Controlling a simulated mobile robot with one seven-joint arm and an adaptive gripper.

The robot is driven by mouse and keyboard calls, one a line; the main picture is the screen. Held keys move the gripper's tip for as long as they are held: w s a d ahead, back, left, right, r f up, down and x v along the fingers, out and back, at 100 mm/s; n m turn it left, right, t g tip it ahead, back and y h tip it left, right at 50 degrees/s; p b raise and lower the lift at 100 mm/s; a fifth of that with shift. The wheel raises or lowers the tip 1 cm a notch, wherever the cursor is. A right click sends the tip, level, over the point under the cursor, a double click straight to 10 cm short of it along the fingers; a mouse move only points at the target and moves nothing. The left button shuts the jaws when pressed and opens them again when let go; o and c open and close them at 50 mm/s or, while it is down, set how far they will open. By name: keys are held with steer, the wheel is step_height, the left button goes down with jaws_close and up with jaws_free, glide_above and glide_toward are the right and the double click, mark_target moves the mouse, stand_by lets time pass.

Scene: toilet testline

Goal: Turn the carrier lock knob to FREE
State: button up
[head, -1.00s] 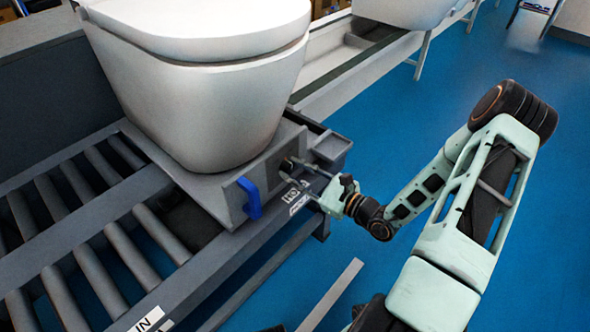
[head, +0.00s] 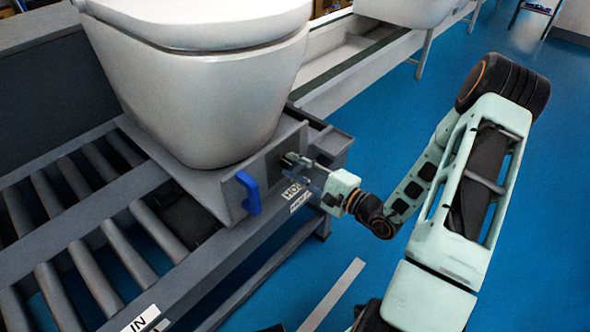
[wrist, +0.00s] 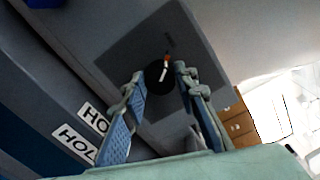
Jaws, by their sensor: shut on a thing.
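The carrier lock knob (wrist: 158,75) is a small dark round knob on a darker square plate (wrist: 135,50) on the carrier's side. It bears a white mark with an orange tip, tilted slightly in the wrist view. My gripper (wrist: 160,77) has its two fingers around the knob, one on each side, and is shut on it. In the head view my gripper (head: 291,160) reaches the carrier's side face from the right, and its fingers mostly hide the knob. The carrier (head: 222,190) bears a white toilet (head: 200,90).
A blue handle (head: 249,194) sticks out of the carrier left of my gripper. White labels with "HO" lettering (wrist: 75,143) lie beside the knob in the wrist view, partly hidden. A roller conveyor (head: 110,240) runs at left. Blue floor (head: 400,110) is open at right.

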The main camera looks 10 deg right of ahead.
steer(key=shift+n, duration=0.6)
steer(key=o, duration=1.2)
steer(key=shift+c, duration=0.2)
steer(key=shift+d, duration=0.1)
steer(key=v, duration=1.2)
